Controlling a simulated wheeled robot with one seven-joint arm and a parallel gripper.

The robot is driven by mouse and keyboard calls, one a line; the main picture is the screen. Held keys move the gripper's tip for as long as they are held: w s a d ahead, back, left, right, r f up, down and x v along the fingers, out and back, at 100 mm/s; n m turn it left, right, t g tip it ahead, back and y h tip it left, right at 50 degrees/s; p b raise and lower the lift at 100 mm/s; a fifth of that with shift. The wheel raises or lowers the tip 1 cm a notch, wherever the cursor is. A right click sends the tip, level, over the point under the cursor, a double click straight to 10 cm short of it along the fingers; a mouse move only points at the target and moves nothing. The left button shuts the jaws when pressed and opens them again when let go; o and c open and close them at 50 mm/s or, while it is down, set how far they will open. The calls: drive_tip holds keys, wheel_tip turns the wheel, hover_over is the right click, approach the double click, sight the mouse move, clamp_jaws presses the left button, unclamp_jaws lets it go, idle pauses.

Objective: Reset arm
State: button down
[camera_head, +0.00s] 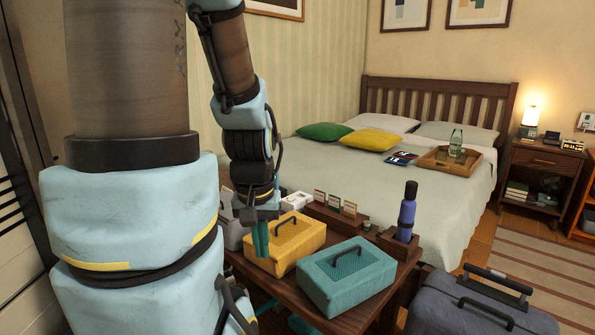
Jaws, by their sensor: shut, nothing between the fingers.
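My gripper (261,240) is at the end of my arm, pointing down at the left side of a dark wooden table (345,322). Its teal fingers are together with nothing held. It hangs beside the left end of a yellow box with a black handle (299,256). I cannot tell whether it touches the box. A teal box with a handle (346,288) sits to the right of the yellow one. My arm fills the left of the view and hides part of the room behind it.
A purple bottle (406,213) stands at the table's right back, near a card rack (335,208). A grey suitcase (470,308) is at the lower right. A bed (425,200) with a tray (462,165) lies behind. A lit nightstand (545,160) stands at the far right. Striped rug floor is clear.

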wheel_tip(320, 180, up, 13)
drive_tip(key=p, duration=1.1)
drive_tip(key=shift+w+d, duration=0.15)
drive_tip(key=shift+w, duration=0.1)
